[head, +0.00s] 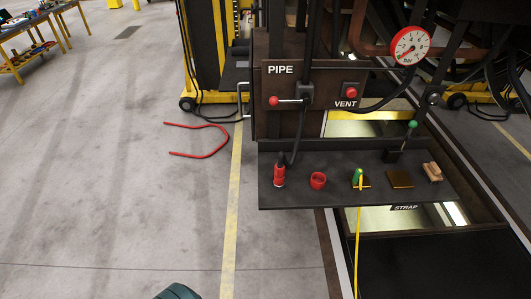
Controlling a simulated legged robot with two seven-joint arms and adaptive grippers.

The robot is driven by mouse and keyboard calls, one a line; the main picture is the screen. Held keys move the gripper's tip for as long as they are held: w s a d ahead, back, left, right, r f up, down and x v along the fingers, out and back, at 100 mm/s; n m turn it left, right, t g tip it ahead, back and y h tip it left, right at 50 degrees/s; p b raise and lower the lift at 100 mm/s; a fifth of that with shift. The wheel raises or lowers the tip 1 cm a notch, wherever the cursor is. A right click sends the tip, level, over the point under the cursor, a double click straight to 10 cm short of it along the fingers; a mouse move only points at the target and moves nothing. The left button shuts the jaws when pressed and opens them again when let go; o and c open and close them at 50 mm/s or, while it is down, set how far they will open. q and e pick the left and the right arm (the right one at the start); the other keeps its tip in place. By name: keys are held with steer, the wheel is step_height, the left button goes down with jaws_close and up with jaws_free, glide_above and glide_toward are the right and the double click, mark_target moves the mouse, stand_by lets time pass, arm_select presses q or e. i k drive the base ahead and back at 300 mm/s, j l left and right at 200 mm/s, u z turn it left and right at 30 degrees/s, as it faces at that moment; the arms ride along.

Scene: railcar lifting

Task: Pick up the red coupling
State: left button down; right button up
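On the dark shelf (345,192) below the panel, a red fitting (279,174) stands upright at the left end, with a black upper part. A black hose comes down close behind it; I cannot tell whether they are joined. Beside it to the right is a short red ring-like cap (318,180). The fitting looks the most like a coupling, but the frame does not name either part. Neither of my grippers is in view. Only a dark teal rounded part shows at the bottom edge.
A panel marked PIPE and VENT (315,84) with red-knobbed controls and a gauge (410,46) rises behind the shelf. A green item with a yellow strap (358,235), brown pads and a wooden brush (432,171) share the shelf. A red bent bar (205,150) lies on open floor.

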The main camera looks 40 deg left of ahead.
mark_target(280, 171)
steer(key=u, duration=1.15)
